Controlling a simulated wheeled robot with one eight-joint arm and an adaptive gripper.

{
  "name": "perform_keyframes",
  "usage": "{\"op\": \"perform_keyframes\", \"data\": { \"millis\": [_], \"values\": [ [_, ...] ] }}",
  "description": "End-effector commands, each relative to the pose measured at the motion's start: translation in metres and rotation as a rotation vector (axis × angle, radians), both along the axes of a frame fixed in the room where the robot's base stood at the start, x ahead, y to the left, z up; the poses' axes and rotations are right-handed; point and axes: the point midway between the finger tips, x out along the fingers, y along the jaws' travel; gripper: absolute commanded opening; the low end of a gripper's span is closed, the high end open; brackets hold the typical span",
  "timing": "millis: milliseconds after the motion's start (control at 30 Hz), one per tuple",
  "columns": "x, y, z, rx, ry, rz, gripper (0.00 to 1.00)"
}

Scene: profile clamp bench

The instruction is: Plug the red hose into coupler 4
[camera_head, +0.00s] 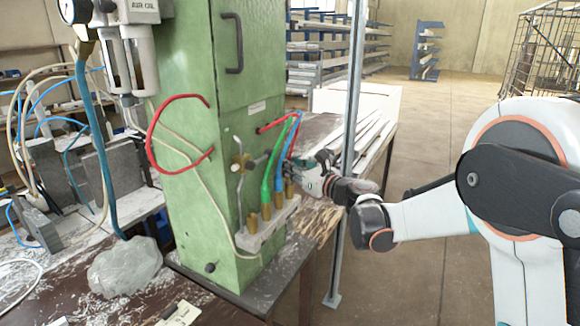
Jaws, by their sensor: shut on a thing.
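The red hose (271,125) comes out of the green cabinet's right face, arcs behind the green and blue hoses and runs down to my gripper (296,170). My gripper is shut on the red hose, close by the upper right of the rightmost coupler. Several brass couplers stand in a row on a grey block (270,231); the rightmost one (289,189) appears to be coupler 4, though no numbers are readable. The hose's lower end is hidden by the fingers and blue hose, so I cannot tell whether it touches the coupler.
The green hose (267,172) and blue hose (280,165) run down to neighbouring couplers, close left of my gripper. A grey metal post (351,95) stands just right of the gripper. A red loop (152,135) hangs on the green cabinet's (195,215) left face. Open floor lies right.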

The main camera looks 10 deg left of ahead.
Motion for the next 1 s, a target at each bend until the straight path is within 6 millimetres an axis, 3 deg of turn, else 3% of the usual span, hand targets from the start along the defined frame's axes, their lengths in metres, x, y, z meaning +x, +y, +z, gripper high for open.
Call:
{"op": "perform_keyframes", "data": {
  "millis": [1000],
  "values": [
    [0.0, 0.0, -0.0093, 0.0, 0.0, 0.0, 0.0]
  ]
}}
